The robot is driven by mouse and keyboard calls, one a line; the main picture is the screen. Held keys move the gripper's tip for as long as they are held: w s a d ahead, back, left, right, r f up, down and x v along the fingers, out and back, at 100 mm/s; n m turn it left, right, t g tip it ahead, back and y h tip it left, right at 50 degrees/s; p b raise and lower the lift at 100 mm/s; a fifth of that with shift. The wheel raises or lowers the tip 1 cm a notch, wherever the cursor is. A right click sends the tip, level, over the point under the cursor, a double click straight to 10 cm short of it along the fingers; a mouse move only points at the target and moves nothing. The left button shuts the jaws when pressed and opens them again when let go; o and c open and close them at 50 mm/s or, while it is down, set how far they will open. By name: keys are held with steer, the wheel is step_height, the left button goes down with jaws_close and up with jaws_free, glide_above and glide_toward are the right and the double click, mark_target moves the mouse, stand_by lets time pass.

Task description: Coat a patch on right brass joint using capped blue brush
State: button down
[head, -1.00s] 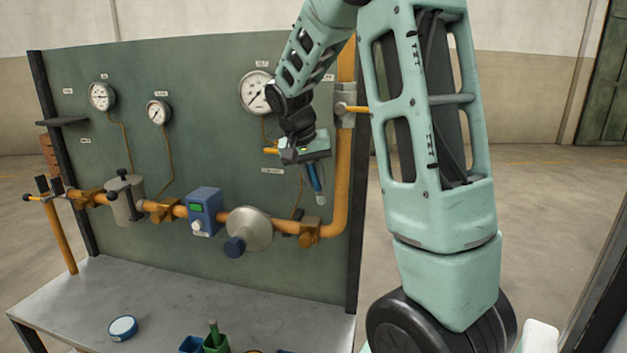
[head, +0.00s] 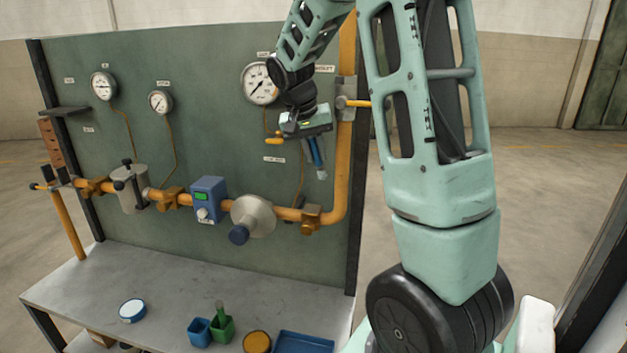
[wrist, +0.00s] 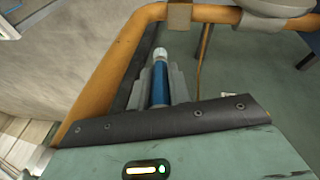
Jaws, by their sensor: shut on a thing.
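My gripper (head: 313,146) is shut on the blue brush (head: 316,158) in front of the panel's right part. The brush points down and slightly right, with a pale cap (head: 321,174) at its lower end. In the wrist view the blue brush (wrist: 159,86) sits between the grey fingers, its whitish cap (wrist: 160,55) sticking out beyond them. The right brass joint (head: 311,220) is on the orange pipe below the brush, clear of its tip in the head view. A brownish fitting on the pipe, likely this joint (wrist: 180,15), shows at the wrist view's top.
The bench (head: 90,290) holds a round blue-and-white tin (head: 132,310), a blue cup (head: 199,331), a green holder (head: 222,328), an orange-topped tin (head: 257,342) and a blue tray (head: 302,343). A domed grey fitting (head: 258,214) with a blue knob is left of the joint. The vertical orange pipe (head: 343,160) is close right.

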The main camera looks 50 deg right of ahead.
stand_by(0.3)
steer(key=shift+w+a+f, duration=0.2)
steer(key=shift+w, duration=0.3)
steer(key=shift+w+a+f, duration=0.15)
steer(key=shift+w+f, duration=0.05)
steer(key=shift+w, duration=0.25)
steer(key=shift+s+d+b, duration=0.1)
steer(key=shift+d+b, duration=0.1)
steer(key=shift+b, duration=0.4)
